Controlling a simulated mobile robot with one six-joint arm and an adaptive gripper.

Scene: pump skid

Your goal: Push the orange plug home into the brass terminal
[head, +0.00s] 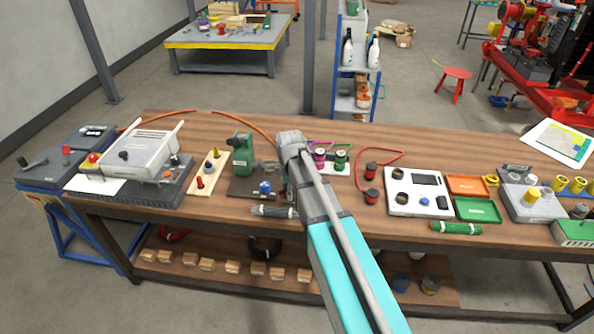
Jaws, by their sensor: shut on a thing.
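My gripper (272,168) is over the middle of the bench, beside the green pump-like unit (242,152). My own wrist and forearm cover most of it, and its fingers are hardly visible. An orange cable (240,121) runs from the back of the bench down to my wrist. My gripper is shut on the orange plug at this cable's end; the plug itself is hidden. I cannot make out the brass terminal. Whether the plug touches anything is also hidden.
The green unit stands on a dark plate (241,188) with a blue knob (265,187). A grey ribbed cylinder (273,211) lies in front. A wooden block with knobs (205,175) is to the left. A white panel (418,192) and green tray (478,210) are to the right.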

